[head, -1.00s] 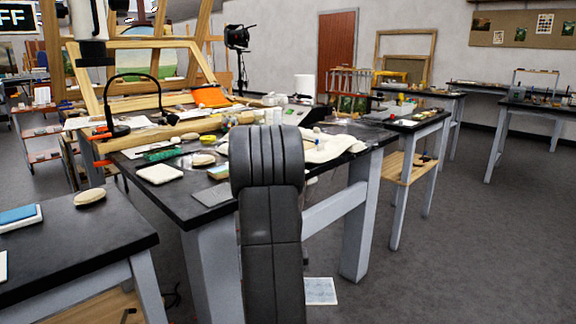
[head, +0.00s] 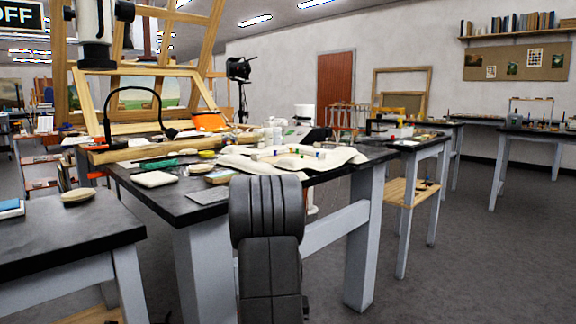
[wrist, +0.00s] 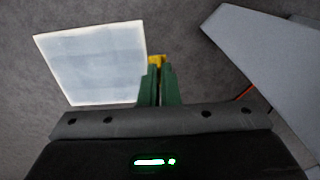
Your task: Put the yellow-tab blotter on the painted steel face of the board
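In the wrist view, my gripper (wrist: 158,85) has green fingers close together on a small yellow tab (wrist: 156,60). The tab meets the right edge of a pale blue-white square blotter (wrist: 92,68), which extends left of the fingers above grey floor. In the head view my dark arm hides the gripper, and the blotter does not show. I cannot make out a painted steel face; a brown pinboard with papers (head: 485,66) hangs on the far wall, its material unclear.
A cluttered black-topped table (head: 190,210) stands ahead, with a draped cream cloth (head: 240,160) on it. Another black table (head: 60,240) is at the near left. A grey leg or panel (wrist: 270,45) is close right of the gripper. Open floor (head: 470,250) lies at right.

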